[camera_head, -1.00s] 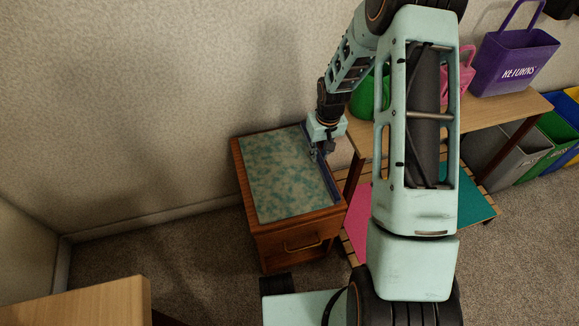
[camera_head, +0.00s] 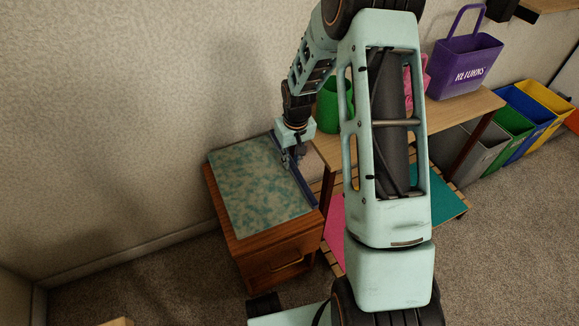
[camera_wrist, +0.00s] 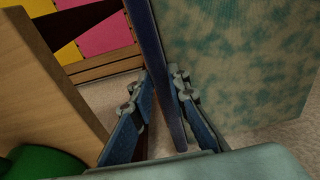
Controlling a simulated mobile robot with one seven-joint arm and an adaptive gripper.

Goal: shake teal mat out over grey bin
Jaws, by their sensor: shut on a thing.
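The teal mat (camera_head: 447,205) lies flat on a low slatted rack at the right, partly behind my arm in the head view. The grey bin (camera_head: 487,152) stands on the floor beyond the rack, left-most in a row of bins and partly behind the table. My gripper (camera_head: 288,160) is at the right edge of a wooden cabinet, away from the teal mat. In the wrist view my gripper (camera_wrist: 163,88) is shut on a thin dark blue strip (camera_wrist: 166,60), which runs along the cabinet's edge beside its mottled green top.
The wooden cabinet (camera_head: 275,262) stands by the wall. A wooden table (camera_head: 440,125) carries a green container (camera_head: 330,108), a pink bag and a purple bag (camera_head: 465,65). A pink mat (camera_head: 335,225) lies on the rack. Green, blue and yellow bins stand right of the grey one. Carpet at right is clear.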

